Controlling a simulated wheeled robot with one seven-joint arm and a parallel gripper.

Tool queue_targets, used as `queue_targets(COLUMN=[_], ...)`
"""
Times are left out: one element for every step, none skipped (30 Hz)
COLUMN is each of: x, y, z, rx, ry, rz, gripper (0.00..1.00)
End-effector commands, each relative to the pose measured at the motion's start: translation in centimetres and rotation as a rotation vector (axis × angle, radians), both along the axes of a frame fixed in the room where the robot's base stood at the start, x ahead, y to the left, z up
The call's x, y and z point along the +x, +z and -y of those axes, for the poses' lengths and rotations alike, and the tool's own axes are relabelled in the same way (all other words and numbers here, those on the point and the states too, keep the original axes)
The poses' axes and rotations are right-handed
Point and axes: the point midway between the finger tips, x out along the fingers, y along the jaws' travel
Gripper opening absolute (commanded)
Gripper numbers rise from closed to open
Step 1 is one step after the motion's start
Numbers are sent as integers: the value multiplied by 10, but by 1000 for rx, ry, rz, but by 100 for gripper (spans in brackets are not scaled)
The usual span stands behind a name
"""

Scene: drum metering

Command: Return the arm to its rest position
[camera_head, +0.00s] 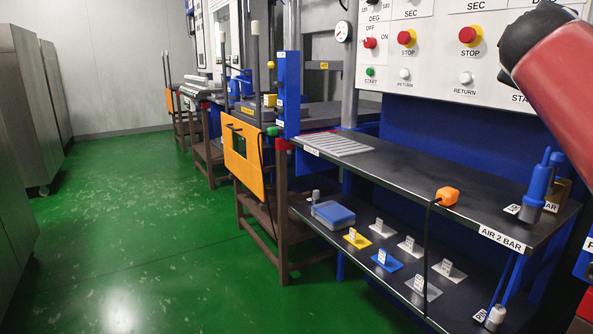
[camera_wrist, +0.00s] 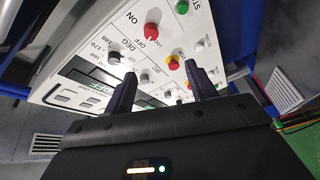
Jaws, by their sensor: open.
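My gripper (camera_wrist: 158,92) shows in the wrist view with its two dark fingers apart and nothing between them. It points toward the white control panel (camera_wrist: 85,40), which appears tilted there. I cannot tell how far the fingertips are from the panel. In the head view my red and black arm covers the upper right corner, in front of the right part of the control panel (camera_head: 432,60). The gripper itself is not visible in the head view.
A lower shelf (camera_head: 395,268) holds a blue-lidded box (camera_head: 333,213) and several small labelled stands. The green floor (camera_head: 130,220) is clear at left, beside grey cabinets (camera_head: 20,110).

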Motion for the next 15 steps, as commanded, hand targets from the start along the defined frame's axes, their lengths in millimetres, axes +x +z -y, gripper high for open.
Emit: queue_targets(x=[-2, -3, -4, -4, -5, -7, -8, -9, -12, -14, -16, -19, -22, -25, -29], y=[-8, -13, -20, -26, -32, -42, -48, -57, -68, -77, -86, -99, -110, -121, -137], z=[-2, -3, -5, -6, -8, -11, -13, -16, -19, -23, -26, -31, -36, -40, -47], rx=[29, 48, 73, 94, 115, 147, 172, 199, 236, 267, 298, 341, 374, 410, 460], ry=[7, 12, 17, 22, 26, 34, 38, 43, 50, 55, 59, 66, 70, 74, 80], rz=[-5, -8, -13, -18, -22, -30, -35, -41, -51, -59, -68, -80, -90, -101, -118], gripper=[56, 56, 56, 56, 56, 56, 56, 56, 56, 56, 56, 56, 56, 56, 56])
